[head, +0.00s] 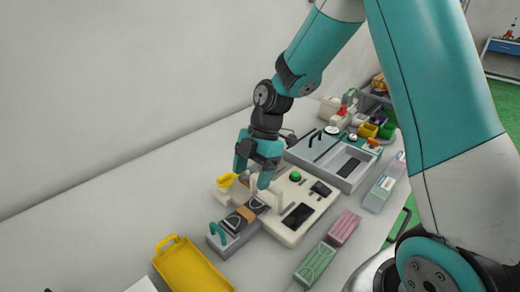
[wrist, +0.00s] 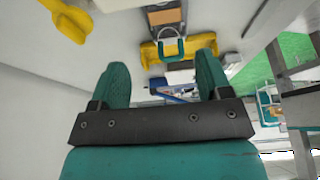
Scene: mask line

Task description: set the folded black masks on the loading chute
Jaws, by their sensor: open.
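A dark stack with a tan band (head: 244,214), which looks like the folded black masks, lies on the grey loading chute (head: 228,243) at the front of a cream machine. A tan and dark patch (wrist: 166,17) at the top of the wrist view is probably the same stack. My gripper (head: 253,180) is above the machine's chute end, pointing down. In the wrist view its two teal fingers (wrist: 163,78) are spread with nothing held between them. The fingers hide part of the machine behind the stack.
The cream machine (head: 318,216) has a green button and dark panels. A yellow tray (head: 190,268) stands at the front left. Green masks (head: 315,263) and pink masks (head: 344,228) lie to the right. A grey station (head: 342,170) stands behind; a teal handle (head: 217,232) rises at the chute's end.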

